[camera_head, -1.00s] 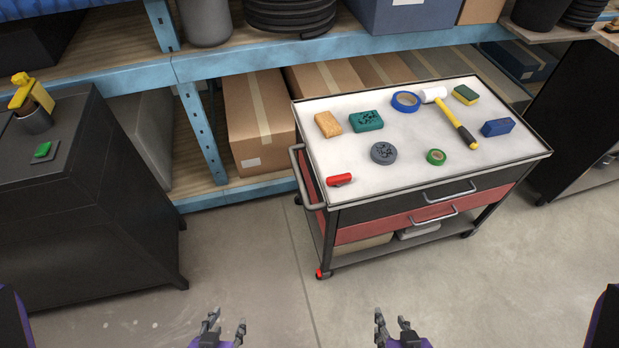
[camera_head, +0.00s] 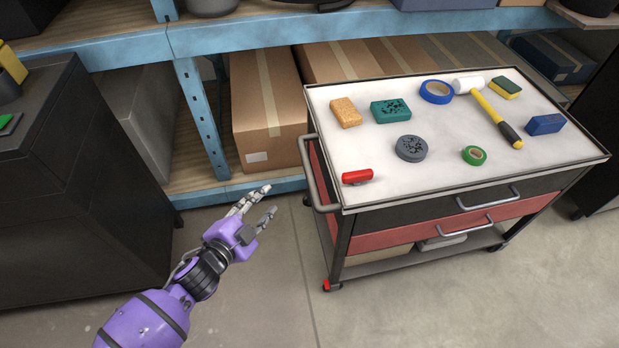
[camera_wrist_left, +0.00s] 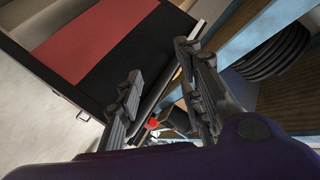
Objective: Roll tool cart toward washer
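The tool cart (camera_head: 376,225) stands right of centre in the head view, with a white top, a black drawer, a red drawer and a lower shelf. Its grey handle (camera_head: 310,180) sticks out from its left side. My left gripper (camera_head: 268,200) is open and empty, just left of the handle and apart from it. In the left wrist view my left gripper (camera_wrist_left: 159,60) has its fingers spread, with the cart's dark and red side (camera_wrist_left: 100,45) beyond them. My right gripper is out of view. I cannot make out a washer.
Several items lie on the cart top, including a hammer (camera_head: 497,115), blue tape (camera_head: 436,91) and a red object (camera_head: 357,176). A blue shelf rack (camera_head: 300,40) with boxes stands behind. A dark cabinet (camera_head: 80,200) is at left. Concrete floor (camera_head: 270,290) is free in front.

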